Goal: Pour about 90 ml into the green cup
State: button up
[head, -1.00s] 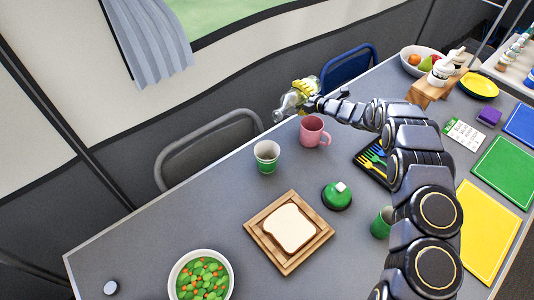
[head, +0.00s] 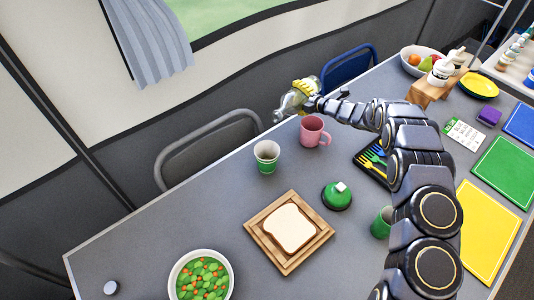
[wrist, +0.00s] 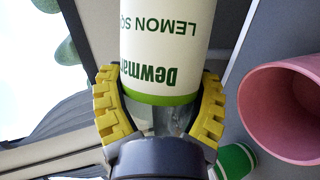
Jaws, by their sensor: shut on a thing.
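My gripper (head: 302,88) is shut on a clear bottle (head: 291,103) with a white and green "LEMON SQ…" label (wrist: 165,45). The bottle is raised at the table's far edge, tilted in the head view with its narrow end to the lower left. No stream of liquid shows. A green-banded cup (head: 266,163) stands upright on the table, below and left of the bottle. A green cup side (wrist: 235,160) also shows in the wrist view. Another green cup (head: 381,223) stands partly hidden by my arm. I cannot see the liquid level in either cup.
A pink mug (head: 311,132) stands right of the banded cup, close below the bottle. A bread board (head: 262,243), a green-lidded item (head: 336,197), a salad bowl (head: 174,281) and a dark cutlery tray (head: 366,158) are nearer. Table left of the cup is clear.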

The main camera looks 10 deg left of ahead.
aim_at(293, 110)
jog(key=shift+w, duration=0.1)
